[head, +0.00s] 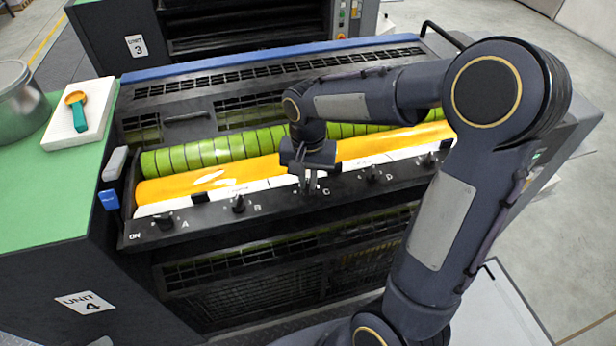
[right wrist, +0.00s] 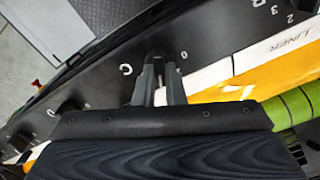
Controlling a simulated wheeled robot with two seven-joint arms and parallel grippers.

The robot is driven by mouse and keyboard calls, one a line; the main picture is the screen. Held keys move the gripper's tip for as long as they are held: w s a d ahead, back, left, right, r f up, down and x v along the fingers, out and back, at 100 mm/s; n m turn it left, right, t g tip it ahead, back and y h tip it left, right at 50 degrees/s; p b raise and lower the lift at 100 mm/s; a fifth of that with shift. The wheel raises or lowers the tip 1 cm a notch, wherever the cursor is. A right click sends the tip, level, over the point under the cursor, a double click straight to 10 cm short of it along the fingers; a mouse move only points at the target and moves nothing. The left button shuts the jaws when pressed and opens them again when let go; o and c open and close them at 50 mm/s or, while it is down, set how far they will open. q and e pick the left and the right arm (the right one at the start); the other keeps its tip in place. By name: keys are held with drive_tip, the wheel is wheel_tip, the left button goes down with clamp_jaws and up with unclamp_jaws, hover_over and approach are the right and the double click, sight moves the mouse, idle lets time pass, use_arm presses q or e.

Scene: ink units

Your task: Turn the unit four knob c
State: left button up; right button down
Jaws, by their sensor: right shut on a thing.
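The black panel (head: 270,205) of unit 4 carries a row of small dark knobs with white letters. My right gripper (head: 308,190) reaches down to the panel at the letter C. In the right wrist view its two grey fingers (right wrist: 158,68) are shut on knob C (right wrist: 156,53), which they mostly hide. The white letter C and a 0 mark show on either side of the fingers. The knob's pointer angle cannot be told. Knob B (head: 239,204) and knob A (head: 165,222) are to the left, knob D (head: 371,175) to the right. My left gripper is out of view.
An orange roller (head: 240,172) and a green roller (head: 210,153) lie behind the panel. A green-topped cabinet (head: 50,200) at the left bears a metal pot (head: 18,95) and a white pad (head: 82,125) with an orange-and-teal tool. Unit 3 (head: 110,45) stands behind.

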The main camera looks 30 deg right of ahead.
sight(307, 183)
drive_tip(key=shift+n, duration=0.3)
drive_tip(key=n, duration=0.3)
drive_tip(key=shift+w+n, duration=0.1)
drive_tip(key=shift+n, duration=0.3)
drive_tip(key=n, duration=0.5)
drive_tip(key=shift+a, duration=0.15)
drive_tip(key=shift+n, duration=0.3)
drive_tip(key=c, duration=1.5)
unclamp_jaws()
drive_tip(key=shift+r, duration=0.1)
wheel_tip(307, 183, up, 8)
drive_tip(key=shift+f, duration=0.15)
